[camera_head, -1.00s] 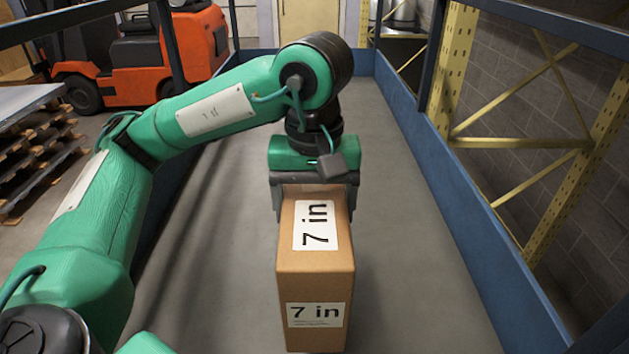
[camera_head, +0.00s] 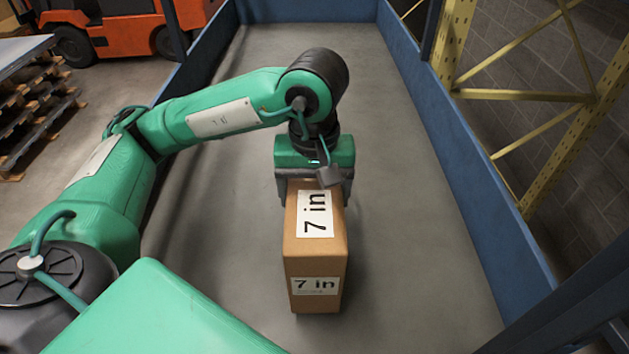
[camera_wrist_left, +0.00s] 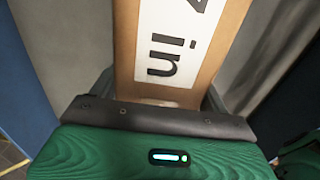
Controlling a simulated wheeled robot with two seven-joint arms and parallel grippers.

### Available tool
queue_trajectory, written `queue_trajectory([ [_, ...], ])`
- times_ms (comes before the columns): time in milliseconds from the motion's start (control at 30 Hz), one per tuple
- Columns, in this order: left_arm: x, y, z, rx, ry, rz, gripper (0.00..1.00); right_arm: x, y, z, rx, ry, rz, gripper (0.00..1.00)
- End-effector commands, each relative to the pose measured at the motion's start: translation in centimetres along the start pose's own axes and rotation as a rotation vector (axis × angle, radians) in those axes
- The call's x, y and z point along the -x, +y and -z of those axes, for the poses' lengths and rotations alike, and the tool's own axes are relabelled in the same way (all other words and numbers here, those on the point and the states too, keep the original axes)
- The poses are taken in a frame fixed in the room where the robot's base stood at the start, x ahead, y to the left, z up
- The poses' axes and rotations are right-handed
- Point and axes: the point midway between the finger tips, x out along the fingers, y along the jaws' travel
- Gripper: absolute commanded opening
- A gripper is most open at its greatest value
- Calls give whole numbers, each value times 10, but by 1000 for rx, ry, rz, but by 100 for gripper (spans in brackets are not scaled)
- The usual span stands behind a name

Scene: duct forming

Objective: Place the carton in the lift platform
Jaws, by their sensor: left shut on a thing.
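The carton (camera_head: 314,258) is a tall brown box with white "7 in" labels on its top and near face. It is upright in the middle of the head view, over the grey floor of the lift platform (camera_head: 420,250). My left gripper (camera_head: 314,192) is shut on the far end of the carton from above. The left wrist view shows the carton's labelled top (camera_wrist_left: 180,50) between the fingers. Whether the carton's base touches the floor I cannot tell. My right gripper is not in view.
Blue side walls (camera_head: 470,150) bound the platform left and right, with a blue edge at the far end. Yellow racking (camera_head: 520,95) stands outside at right. An orange forklift (camera_head: 125,35) and stacked pallets (camera_head: 35,110) are outside at left. The platform floor around the carton looks clear.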

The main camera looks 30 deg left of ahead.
Motion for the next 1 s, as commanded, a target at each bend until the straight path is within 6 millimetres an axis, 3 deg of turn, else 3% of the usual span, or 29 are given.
queue_trajectory([
  [300,-24,0,0,0,0,-2,7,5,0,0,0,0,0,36],
  [800,-30,0,0,0,2,-3,7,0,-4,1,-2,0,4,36],
  [833,-30,0,0,0,0,0,80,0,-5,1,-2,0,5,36],
  [933,-30,0,0,0,0,0,100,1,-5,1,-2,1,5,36],
  [1000,-30,0,0,0,0,0,100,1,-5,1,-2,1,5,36],
])
